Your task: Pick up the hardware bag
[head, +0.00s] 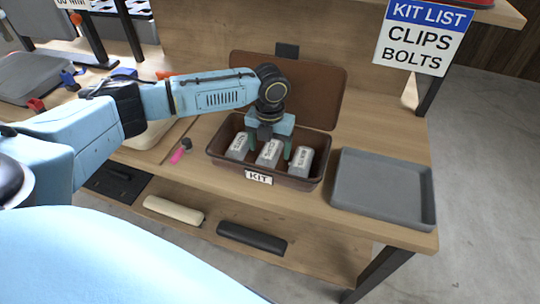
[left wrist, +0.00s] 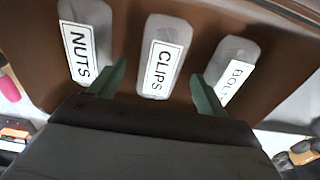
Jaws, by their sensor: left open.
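Three pale packs lie in a row in an open brown box (head: 218,155) labelled KIT. The left wrist view shows them as a NUTS pack (left wrist: 84,38), a CLIPS pack (left wrist: 163,55) and a BOLTS pack (left wrist: 232,68). The same packs show in the head view: nuts (head: 237,147), clips (head: 268,154), bolts (head: 300,163). My left gripper (head: 270,147) is open, pointing down over the box. In the left wrist view its green fingers (left wrist: 158,84) are on either side of the clips pack, with gaps to it. My right gripper is out of view.
A sign (head: 423,38) reads KIT LIST, CLIPS, BOLTS. An empty grey tray (head: 385,190) sits on the bench right of the box. The brown lid (head: 318,95) stands open behind. A pink-tipped object (head: 178,156) lies left of the box.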

